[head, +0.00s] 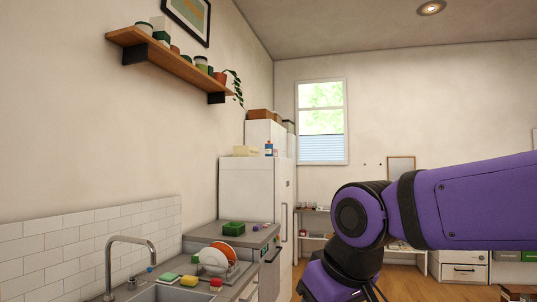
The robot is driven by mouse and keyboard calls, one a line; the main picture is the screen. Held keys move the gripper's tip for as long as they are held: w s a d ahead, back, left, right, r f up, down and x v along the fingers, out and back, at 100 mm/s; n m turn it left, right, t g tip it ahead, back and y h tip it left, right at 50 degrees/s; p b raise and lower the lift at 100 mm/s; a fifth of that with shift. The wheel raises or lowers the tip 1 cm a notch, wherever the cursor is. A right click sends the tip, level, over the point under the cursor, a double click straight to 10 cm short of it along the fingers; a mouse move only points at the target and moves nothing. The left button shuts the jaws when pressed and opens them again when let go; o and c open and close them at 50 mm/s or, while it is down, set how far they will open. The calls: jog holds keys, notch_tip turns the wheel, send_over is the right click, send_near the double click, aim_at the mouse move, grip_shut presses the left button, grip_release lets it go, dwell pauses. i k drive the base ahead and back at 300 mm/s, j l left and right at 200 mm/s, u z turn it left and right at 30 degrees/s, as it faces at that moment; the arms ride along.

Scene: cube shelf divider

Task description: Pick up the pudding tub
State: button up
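I cannot pick out the pudding tub in the head view. A white open shelf unit (314,238) stands at the far wall with small items on it, too small to identify, and my purple arm covers its right part. My arm reaches in from the right and bends down at a dark joint towards the bottom edge. My gripper is not in view; the end of the arm runs below the frame.
A counter with a sink (170,293), a faucet (125,250), a dish rack with plates (218,262) and sponges is at lower left. A green basket (233,228) stands near the white fridge (246,193). A wall shelf (165,58) hangs above. Wooden floor shows around my arm.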

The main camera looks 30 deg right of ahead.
aim_at(268, 148)
jog(key=i+l+z, duration=1.35)
jog(key=i, duration=0.65)
jog(key=i+z, duration=0.3)
jog(key=i, duration=2.4)
jog(key=i+u, duration=0.35)
jog(key=i, duration=0.3)
jog(key=i+l+u, duration=0.3)
jog(key=i, duration=0.4)
jog(key=i+u, duration=0.25)
jog(key=u, duration=0.2)
jog(key=i+u, duration=0.25)
jog(key=u, duration=0.2)
jog(key=i+l+u, duration=0.15)
jog(key=u, duration=0.35)
jog(key=i+l+u, duration=0.25)
jog(key=u, duration=0.2)
jog(key=i+l+u, duration=0.25)
jog(key=l+u, duration=0.25)
jog(key=k, duration=0.3)
